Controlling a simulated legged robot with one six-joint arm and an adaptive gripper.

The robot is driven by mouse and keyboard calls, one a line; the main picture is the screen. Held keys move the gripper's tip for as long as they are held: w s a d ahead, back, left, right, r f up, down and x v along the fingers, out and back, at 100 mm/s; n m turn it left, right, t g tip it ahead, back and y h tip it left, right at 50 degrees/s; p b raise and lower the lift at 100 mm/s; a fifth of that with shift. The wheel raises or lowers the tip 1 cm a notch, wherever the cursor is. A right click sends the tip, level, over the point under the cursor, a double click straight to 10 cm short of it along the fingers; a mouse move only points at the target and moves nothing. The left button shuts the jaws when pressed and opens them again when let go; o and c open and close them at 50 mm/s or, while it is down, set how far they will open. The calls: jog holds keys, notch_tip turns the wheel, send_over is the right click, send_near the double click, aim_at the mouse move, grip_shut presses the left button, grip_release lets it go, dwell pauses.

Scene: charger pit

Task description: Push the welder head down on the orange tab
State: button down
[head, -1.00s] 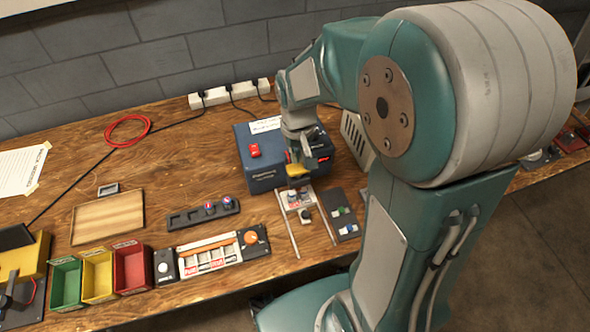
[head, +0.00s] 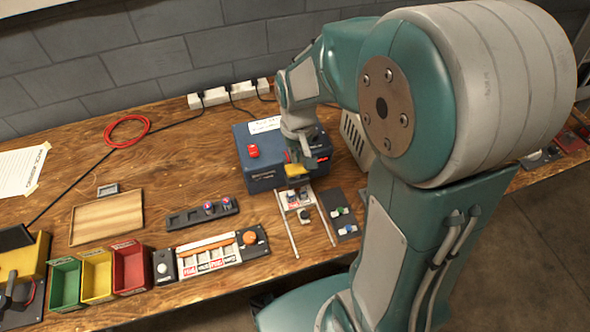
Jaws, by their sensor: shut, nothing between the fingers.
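The blue welder box (head: 262,180) stands on the bench near the wall, with a red button on top. The yellow-orange tab (head: 293,170) of the welder head shows at the front of the box. My gripper (head: 300,158) is shut and empty, pointing down right at the tab. It looks close to the tab from above or behind; whether they touch is not clear. My wrist and the gripper hide part of the box front and the welder head. A small fixture with two rails (head: 293,204) lies in front of and below the head.
A black holder with cells (head: 202,214) and a strip tray (head: 212,257) lie to the left. Green, yellow and red bins (head: 131,268) stand at the front left. A wooden tray (head: 106,217) lies behind them.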

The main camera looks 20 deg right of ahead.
aim_at(297, 167)
jog(key=shift+f, duration=0.2)
jog(key=shift+f, duration=1.9)
jog(key=shift+r, duration=3.6)
